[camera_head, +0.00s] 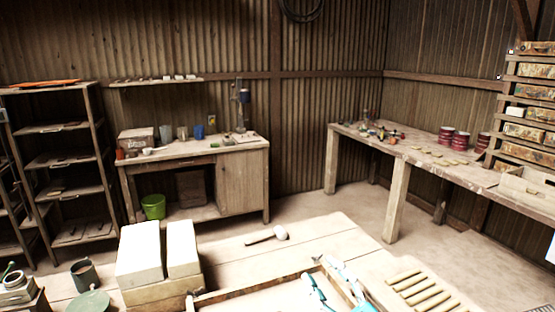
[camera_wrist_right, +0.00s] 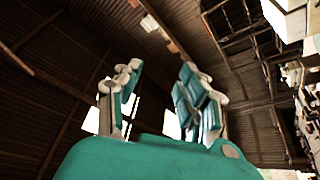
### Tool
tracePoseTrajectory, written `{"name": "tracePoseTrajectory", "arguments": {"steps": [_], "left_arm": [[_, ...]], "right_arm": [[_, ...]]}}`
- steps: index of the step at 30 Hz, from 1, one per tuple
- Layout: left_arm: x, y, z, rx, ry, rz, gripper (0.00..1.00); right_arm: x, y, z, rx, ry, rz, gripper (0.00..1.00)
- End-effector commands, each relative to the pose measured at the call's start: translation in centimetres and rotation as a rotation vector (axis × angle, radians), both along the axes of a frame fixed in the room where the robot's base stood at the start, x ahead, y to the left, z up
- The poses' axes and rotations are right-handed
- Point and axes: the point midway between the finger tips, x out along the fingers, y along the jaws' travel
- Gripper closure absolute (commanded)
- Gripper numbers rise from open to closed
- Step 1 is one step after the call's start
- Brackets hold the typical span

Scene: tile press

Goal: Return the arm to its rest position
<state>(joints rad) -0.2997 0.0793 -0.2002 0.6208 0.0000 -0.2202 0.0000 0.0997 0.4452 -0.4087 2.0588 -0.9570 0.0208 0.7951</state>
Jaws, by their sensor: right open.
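My right gripper (camera_head: 318,270) shows at the bottom of the head view, with its teal and white fingers spread apart. It is over the near side of the wooden table, by a wooden frame (camera_head: 232,292). In the right wrist view the gripper (camera_wrist_right: 160,72) has both fingers apart with nothing between them, and the roof and walls show behind them. My left gripper is not in view.
A mallet (camera_head: 267,236) lies on the table beyond the gripper. White blocks (camera_head: 140,252) stand at the left, and a slatted wooden rack (camera_head: 425,292) lies at the right. Workbenches (camera_head: 205,150) stand farther back. Clear tabletop lies around the mallet.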

Motion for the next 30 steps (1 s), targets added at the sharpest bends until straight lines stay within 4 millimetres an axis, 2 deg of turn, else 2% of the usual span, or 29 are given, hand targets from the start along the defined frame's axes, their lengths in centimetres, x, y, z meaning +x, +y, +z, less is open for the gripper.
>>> {"name": "tracePoseTrajectory", "arguments": {"steps": [3,5,6,8,10,13,15,18,21,27,29,30], "left_arm": [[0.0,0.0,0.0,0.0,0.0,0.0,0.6],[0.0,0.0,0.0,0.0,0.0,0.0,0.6],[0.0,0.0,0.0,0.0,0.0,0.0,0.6],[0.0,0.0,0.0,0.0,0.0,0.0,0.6],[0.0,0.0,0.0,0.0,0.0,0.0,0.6],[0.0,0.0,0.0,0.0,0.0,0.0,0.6],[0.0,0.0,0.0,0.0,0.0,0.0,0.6],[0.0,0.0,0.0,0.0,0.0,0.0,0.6],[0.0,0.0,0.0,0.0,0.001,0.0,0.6],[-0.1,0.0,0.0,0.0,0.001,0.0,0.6],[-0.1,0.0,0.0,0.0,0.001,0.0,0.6],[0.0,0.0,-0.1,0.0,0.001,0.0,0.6]], "right_arm": [[0.0,-5.6,-3.4,0.161,0.21,-0.279,0.6],[-0.6,-8.2,-6.3,0.204,0.348,-0.408,0.6],[-1.4,-9.7,-8.4,0.222,0.445,-0.484,0.6],[-3.1,-11.4,-11.7,0.232,0.593,-0.576,0.6],[-5.6,-12.7,-15.4,0.228,0.771,-0.657,0.6],[-9.9,-13.5,-19.9,0.198,1.007,-0.726,0.6],[-12.6,-13.6,-22.1,0.169,1.142,-0.745,0.6],[-16.2,-13.3,-24.4,0.13,1.3,-0.749,0.6],[-19.3,-13.0,-25.8,0.092,1.431,-0.74,0.6],[-25.1,-11.9,-27.6,0.017,1.652,-0.692,0.6],[-26.8,-11.6,-27.9,-0.006,1.713,-0.672,0.6],[-26.6,-11.5,-29.0,-0.014,1.723,-0.67,0.6]]}}
